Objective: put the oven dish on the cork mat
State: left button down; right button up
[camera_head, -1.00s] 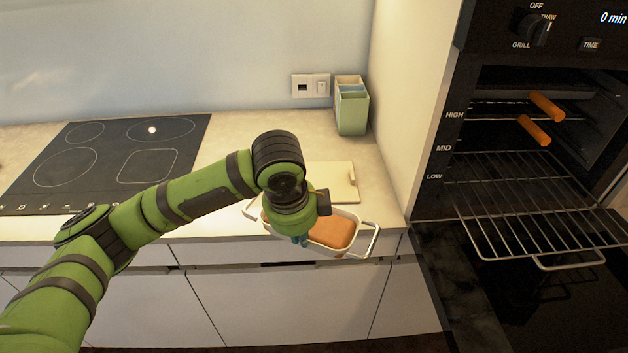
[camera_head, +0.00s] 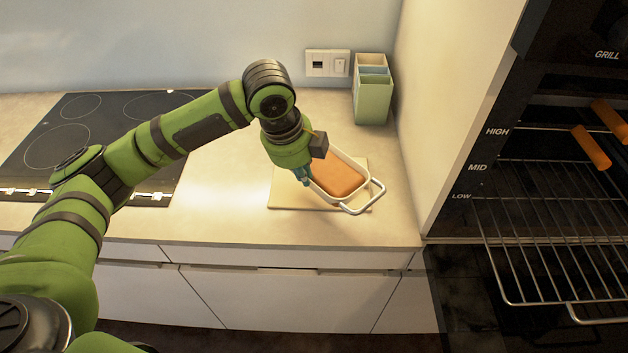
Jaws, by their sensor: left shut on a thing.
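The oven dish (camera_head: 339,176) is white with an orange-brown filling and wire loop handles. It is over the cork mat (camera_head: 287,196), a pale square board on the counter. The dish is turned at an angle and its near handle reaches to about the mat's front right edge. I cannot tell whether it touches the mat or is just above it. My left gripper (camera_head: 306,179) is shut on the oven dish at its left side, and its wrist hides the far left part of the dish. My right gripper is not in view.
A green divided holder (camera_head: 372,98) stands at the back right by the tall side panel (camera_head: 455,110). A black hob (camera_head: 95,140) lies to the left. The open oven with its wire rack (camera_head: 560,240) pulled out is at the right. Counter left of the mat is clear.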

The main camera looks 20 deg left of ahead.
pick_arm(q)
jog(key=f, duration=0.3)
jog(key=f+p, duration=0.1)
jog(key=f, duration=0.3)
jog(key=shift+s, duration=0.2)
jog(key=shift+f, duration=0.25)
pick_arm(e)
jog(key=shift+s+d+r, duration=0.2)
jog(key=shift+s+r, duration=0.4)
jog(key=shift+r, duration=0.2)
pick_arm(q)
jog(key=c, duration=1.4)
grip_release()
jog(key=shift+s+f, duration=0.1)
jog(key=shift+f, duration=0.05)
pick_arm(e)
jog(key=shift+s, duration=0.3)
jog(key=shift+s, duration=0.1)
